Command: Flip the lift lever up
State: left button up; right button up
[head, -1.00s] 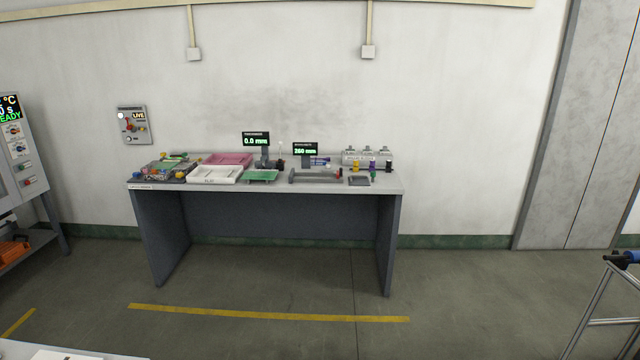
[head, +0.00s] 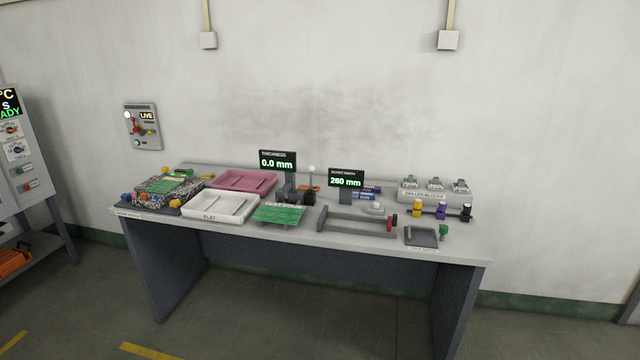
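No part is clearly marked as the lift lever at this size. Beside the thickness display (head: 277,161), reading 0.0 mm, a dark gauge (head: 290,194) stands on the bench. Close to its right a thin upright stem with a pale ball tip (head: 311,169) rises; I cannot tell whether it belongs to the gauge. Neither gripper is in view.
The bench (head: 400,252) stands against the wall. It holds a white tray (head: 195,211), a pink tray (head: 244,174), a green board (head: 278,215), a grey fixture (head: 350,226) and a second display (head: 346,179) reading 260 mm. Open floor lies in front.

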aim_at(311, 168)
jog(key=i+j, duration=0.15)
jog(key=i, duration=0.55)
jog(key=i+j, duration=0.15)
jog(key=i, duration=0.6)
jog(key=i+j+u, duration=0.1)
jog(key=i, duration=0.6)
jog(key=i+j, duration=0.2)
jog(key=i, duration=0.55)
